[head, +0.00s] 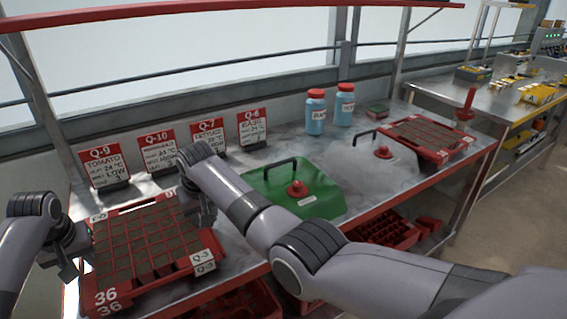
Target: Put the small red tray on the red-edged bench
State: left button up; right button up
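A red tray (128,284) with a grid of soil-filled cells lies at the front left, on or just above the red-edged bench (232,245). It is marked 36. The 36 and Q-3 labels each show twice, one above the other, so a second tray may be under it; I cannot tell. My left gripper (72,264) is at the tray's left edge. My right gripper (204,218) is at its far right edge, partly hidden by its own arm. Finger gaps are too small to read, so I cannot tell whether either is shut on the rim.
A green lid with a black handle (318,186) lies right of the tray. Two blue bottles with red caps (315,113) and several Q sign cards (104,168) stand along the back. Another red tray (436,155) sits at the bench's right end. Red crates (385,229) are on the shelf below.

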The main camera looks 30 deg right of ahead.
pick_arm(q)
jog(key=v, duration=0.7)
jog(key=shift+r, duration=0.15)
pick_arm(e)
jog(key=shift+a+r, duration=0.1)
pick_arm(q)
jog(key=shift+s, duration=0.1)
pick_arm(e)
jog(key=v, duration=1.2)
jog(key=shift+s, duration=0.1)
